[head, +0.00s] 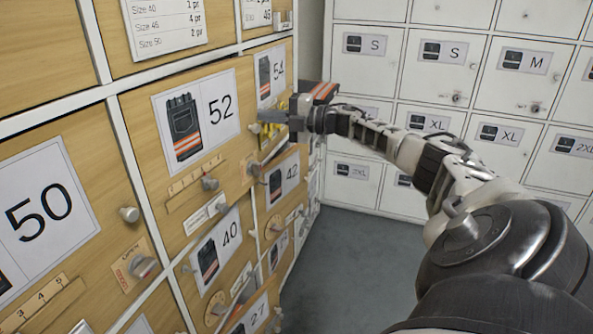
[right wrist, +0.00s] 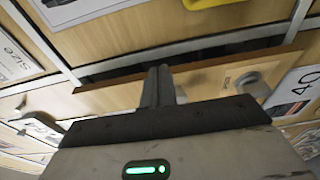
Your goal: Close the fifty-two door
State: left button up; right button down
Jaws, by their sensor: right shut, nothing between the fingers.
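The fifty-two door (head: 150,135) is a wooden locker door at the left centre of the head view, with a 52 label, a trousers picture and a small grey knob (head: 209,184). It stands slightly ajar, its right edge out from the white frame. In the right wrist view, its edge (right wrist: 210,68) shows with a dark gap behind it. My right gripper (head: 264,113) is shut and empty, just right of the door's free edge; its fingertips (right wrist: 158,70) reach close to that edge in the wrist view. I cannot tell whether they touch. My left gripper is not in view.
Door 50 (head: 75,235) is at the left, door 40 (head: 232,232) below, and door 42 (head: 289,172) and door 54 (head: 282,62) to the right. White lockers (head: 450,75) line the back right. The grey floor (head: 350,260) is clear.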

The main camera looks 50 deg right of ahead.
jog(key=shift+w, duration=0.55)
